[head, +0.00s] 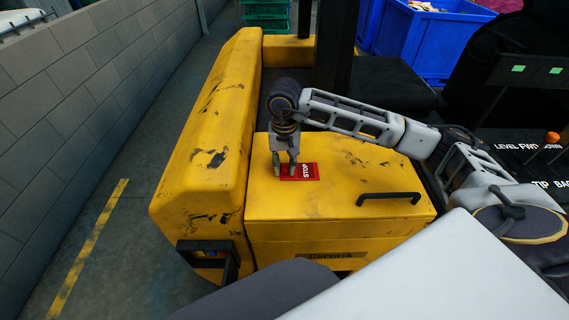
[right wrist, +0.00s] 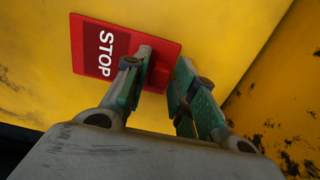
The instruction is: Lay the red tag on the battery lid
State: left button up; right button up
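The red tag (head: 307,172), with the word STOP in white on a dark red panel, appears to lie flat on the yellow battery lid (head: 345,205), near its left side. The tag also shows in the right wrist view (right wrist: 92,50), with a raised red tab at one end. My right gripper (head: 285,172) points down at that end of the tag. In the right wrist view its fingers (right wrist: 166,65) stand apart, one on each side of the tab, with a narrow gap by the right finger. My left gripper is not in view.
A black handle (head: 389,198) stands up from the lid's right part. A scuffed yellow body panel (head: 207,150) rises along the lid's left side. Blue crates (head: 425,40) stand at the back right. A grey block wall (head: 85,100) runs along the left.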

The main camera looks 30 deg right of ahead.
jog(key=shift+o, duration=0.6)
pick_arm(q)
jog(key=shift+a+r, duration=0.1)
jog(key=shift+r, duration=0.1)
pick_arm(e)
jog(key=shift+r, duration=0.15)
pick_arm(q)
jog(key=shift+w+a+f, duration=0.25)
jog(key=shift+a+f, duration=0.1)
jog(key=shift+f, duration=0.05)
pick_arm(e)
notch_tip(320, 180, up, 12)
dwell(0.6)
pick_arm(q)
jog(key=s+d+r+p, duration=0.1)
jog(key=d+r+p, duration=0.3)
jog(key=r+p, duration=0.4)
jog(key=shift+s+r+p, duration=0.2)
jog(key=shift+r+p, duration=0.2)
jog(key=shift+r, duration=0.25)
pick_arm(e)
notch_tip(320, 180, up, 9)
jog(key=shift+r, duration=0.2)
